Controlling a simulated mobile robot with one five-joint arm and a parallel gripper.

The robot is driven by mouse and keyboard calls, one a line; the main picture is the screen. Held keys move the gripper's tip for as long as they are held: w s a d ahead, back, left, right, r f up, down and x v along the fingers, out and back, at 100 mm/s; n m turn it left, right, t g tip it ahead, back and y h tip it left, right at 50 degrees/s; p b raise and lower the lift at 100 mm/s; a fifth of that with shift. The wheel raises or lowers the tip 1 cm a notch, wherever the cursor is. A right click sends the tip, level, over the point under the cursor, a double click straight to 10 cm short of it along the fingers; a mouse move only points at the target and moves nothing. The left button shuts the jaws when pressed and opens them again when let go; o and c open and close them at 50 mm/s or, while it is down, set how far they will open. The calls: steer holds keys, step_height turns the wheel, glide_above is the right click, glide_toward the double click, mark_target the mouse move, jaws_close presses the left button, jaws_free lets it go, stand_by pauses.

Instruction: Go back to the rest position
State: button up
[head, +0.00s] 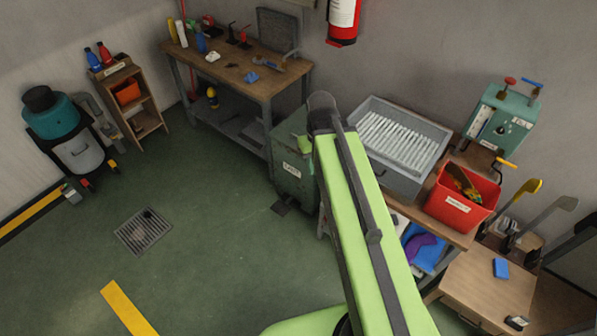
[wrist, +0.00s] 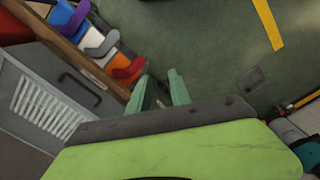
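My green arm rises through the middle of the head view to a dark wrist end, which hides my gripper there. A purple sock (wrist: 76,18), a grey sock (wrist: 103,43) and a red sock (wrist: 128,70) lie in a row of bins beside the fingers. The purple sock also shows under the bench in the head view (head: 421,246), partly hidden by my arm.
A grey slatted machine (head: 405,135), a red bin (head: 461,199) and a green press (head: 503,118) stand right of my arm. A green cabinet (head: 293,172) is close left of it. A workbench (head: 237,80) stands behind. The floor at left is open around a drain (head: 143,231).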

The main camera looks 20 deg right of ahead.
steer(key=a+m, duration=0.1)
steer(key=a, duration=0.6)
step_height(320, 180, down, 8)
steer(key=b, duration=0.7)
steer(key=shift+s+r+b, duration=0.2)
steer(key=shift+s+b, duration=0.1)
steer(key=shift+s, duration=0.1)
